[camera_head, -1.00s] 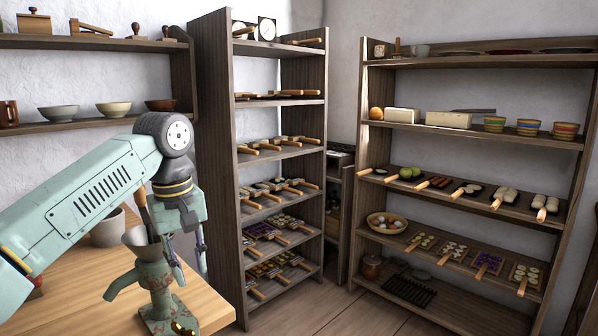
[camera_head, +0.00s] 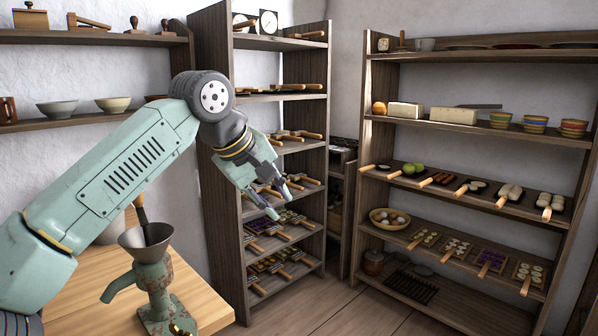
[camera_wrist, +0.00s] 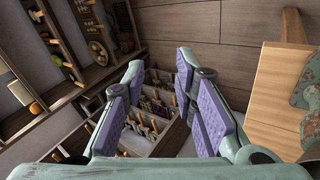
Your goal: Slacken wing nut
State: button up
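A worn green hand mill (camera_head: 155,290) with a funnel top (camera_head: 145,238) stands upright on the wooden table (camera_head: 85,300). A wooden-handled tool (camera_head: 141,213) stands in the funnel. A small yellow-black part (camera_head: 181,330) shows at the mill's foot, cut off by the frame edge; I cannot tell if it is the wing nut. My gripper (camera_head: 280,200) hangs in the air, right of and above the mill. In the wrist view my gripper (camera_wrist: 160,70) is open and empty, and part of the mill (camera_wrist: 309,85) shows at the right edge.
A tall narrow shelf (camera_head: 206,60) with handled trays stands behind my gripper. A wide shelf (camera_head: 480,57) with bowls and food stands at right. A wall shelf (camera_head: 85,38) hangs at left. The floor (camera_head: 335,300) between table and shelves is clear.

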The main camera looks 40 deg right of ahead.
jog(key=s+d+r+h, duration=0.2)
jog(key=d+r, duration=0.2)
jog(key=shift+s+r, duration=0.2)
dwell(0.3)
